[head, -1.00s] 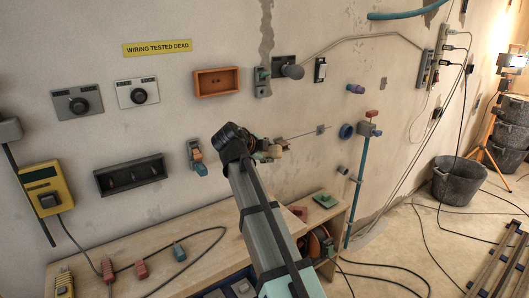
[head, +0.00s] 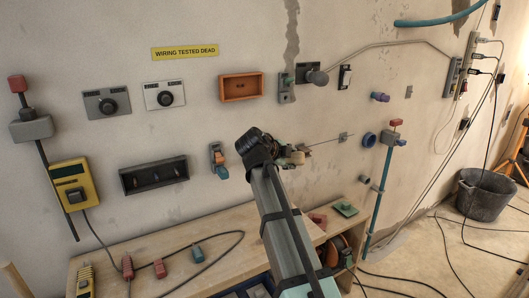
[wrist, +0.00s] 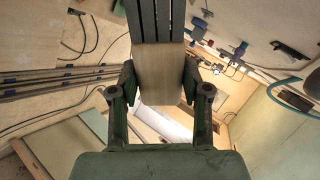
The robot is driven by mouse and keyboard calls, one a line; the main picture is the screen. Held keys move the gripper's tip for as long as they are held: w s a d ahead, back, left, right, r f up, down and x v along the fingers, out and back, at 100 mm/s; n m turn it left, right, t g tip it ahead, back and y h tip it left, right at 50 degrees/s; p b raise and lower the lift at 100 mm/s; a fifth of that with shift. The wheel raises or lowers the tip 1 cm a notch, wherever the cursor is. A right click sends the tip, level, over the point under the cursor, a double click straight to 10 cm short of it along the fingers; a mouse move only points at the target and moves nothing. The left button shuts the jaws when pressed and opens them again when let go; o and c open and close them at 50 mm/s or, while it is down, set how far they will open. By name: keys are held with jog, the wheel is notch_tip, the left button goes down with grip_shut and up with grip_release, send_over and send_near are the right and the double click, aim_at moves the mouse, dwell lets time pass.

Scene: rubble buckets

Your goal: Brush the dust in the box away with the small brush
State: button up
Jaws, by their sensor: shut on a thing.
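My gripper (head: 296,157) is in front of the wall, right of and below the orange box, apart from it. In the wrist view my gripper (wrist: 160,88) is shut on a flat pale wooden piece with dark strips beyond it, which looks like the small brush (wrist: 159,65). In the head view the brush is too small to make out clearly. An open orange box (head: 241,76) is fixed to the wall. A wider dark open box (head: 157,186) with small parts inside is lower left. I cannot make out dust in either box.
A wooden bench (head: 150,270) stands below, with several coloured plugs and a cable. A yellow device (head: 70,185), switches and a teal pipe (head: 377,195) are on the wall. A black bucket (head: 483,195) and loose cables are on the floor at right.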

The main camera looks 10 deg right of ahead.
jog(key=shift+w, duration=0.15)
jog(key=w+a+b, duration=0.3)
jog(key=w, duration=0.4)
jog(key=shift+w+b, duration=0.3)
jog(key=shift+b, duration=0.1)
jog(key=shift+w, duration=0.3)
dwell(0.6)
jog(key=shift+w+d+b, duration=0.3)
jog(key=shift+d+b, duration=0.2)
jog(key=shift+d, duration=0.25)
jog(key=shift+a, duration=0.1)
